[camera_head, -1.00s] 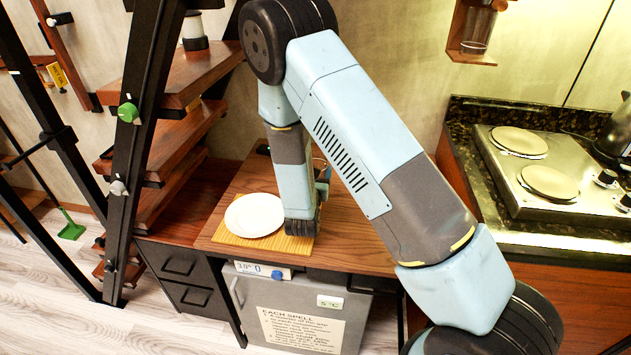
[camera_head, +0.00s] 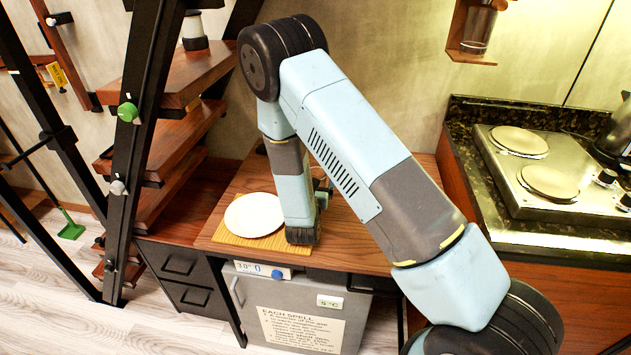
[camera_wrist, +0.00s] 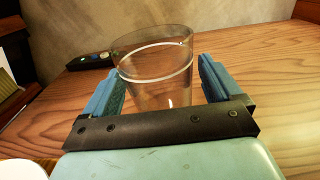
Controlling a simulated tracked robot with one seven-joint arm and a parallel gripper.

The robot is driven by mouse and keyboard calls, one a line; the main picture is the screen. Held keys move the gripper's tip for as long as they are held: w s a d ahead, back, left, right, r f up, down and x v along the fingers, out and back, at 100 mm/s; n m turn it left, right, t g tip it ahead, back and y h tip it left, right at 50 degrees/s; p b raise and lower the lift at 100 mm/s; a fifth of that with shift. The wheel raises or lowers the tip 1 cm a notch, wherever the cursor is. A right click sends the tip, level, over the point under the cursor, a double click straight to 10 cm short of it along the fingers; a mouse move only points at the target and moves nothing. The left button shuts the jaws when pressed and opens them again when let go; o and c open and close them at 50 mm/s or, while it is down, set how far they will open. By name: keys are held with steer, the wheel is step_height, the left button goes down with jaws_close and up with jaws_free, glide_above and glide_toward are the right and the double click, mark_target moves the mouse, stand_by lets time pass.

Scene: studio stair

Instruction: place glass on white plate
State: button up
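The clear glass (camera_wrist: 155,75) stands upright on the wooden counter in the wrist view, between the two blue fingers of my gripper (camera_wrist: 160,85). The fingers are apart, with a narrow gap showing at the right finger; contact at the left finger is unclear. The glass's base is hidden behind the gripper body. In the head view my arm hides most of the glass and gripper. The white plate (camera_head: 254,214) lies empty on a yellow wooden board (camera_head: 226,238), left of my wrist. Its edge shows at the wrist view's lower left (camera_wrist: 20,170).
A dark device (camera_wrist: 90,60) with a green light lies behind the glass to the left. The wooden counter (camera_head: 362,240) is clear on the right. A stair (camera_head: 180,140) rises at the left, and a stove (camera_head: 555,180) stands at the right.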

steer(key=shift+s, duration=0.1)
steer(key=s, duration=0.4)
steer(key=s+a, duration=0.1)
steer(key=s, duration=0.2)
steer(key=s+a, duration=0.1)
steer(key=s, duration=0.3)
steer(key=shift+s+a+r, duration=0.1)
steer(key=shift+s, duration=0.2)
